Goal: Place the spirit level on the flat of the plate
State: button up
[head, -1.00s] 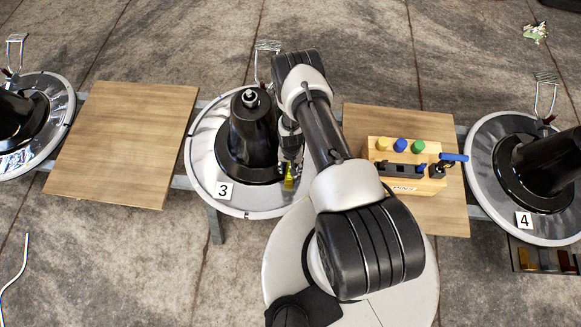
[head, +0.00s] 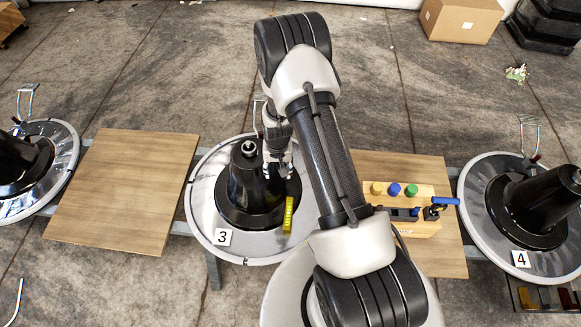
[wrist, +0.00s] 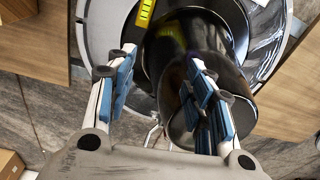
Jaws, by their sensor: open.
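The yellow spirit level (head: 289,214) lies on the round silver plate (head: 208,212) marked 3, to the right of the black column (head: 248,180) at its middle. It seems to rest on the flat ring beside the black base; whether its far end touches that base I cannot tell. In the wrist view, part of the spirit level (wrist: 146,12) shows at the top edge, beyond the fingertips. My gripper (head: 278,172) is open and empty, above the plate and apart from the level.
A wooden board (head: 125,190) lies left of the plate. Another board (head: 440,258) on the right bears a wooden block (head: 418,230) with coloured knobs and a blue-handled tool (head: 440,202). Plate 4 (head: 478,240) stands farther right. A cardboard box (head: 460,18) is at the back.

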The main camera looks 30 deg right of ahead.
jog(key=s+a+r+n+t, duration=0.1)
jog(key=s+a+r, duration=0.1)
jog(key=r, duration=1.4)
jog(key=s+a+r+n+t, duration=0.1)
jog(key=s+a+r+n, duration=0.15)
jog(key=r, duration=1.35)
jog(key=s+a+r+n+t, duration=0.1)
jog(key=s+a+r, duration=0.1)
jog(key=s+r, duration=0.3)
jog(key=s+a+r+n, duration=0.1)
jog(key=s+r, duration=0.5)
jog(key=s, duration=0.8)
jog(key=shift+s+a+t, duration=0.3)
jog(key=shift+a+t, duration=0.1)
jog(key=shift+a, duration=0.05)
jog(key=shift+o, duration=0.4)
jog(key=shift+s+r, duration=0.1)
jog(key=shift+s, duration=0.25)
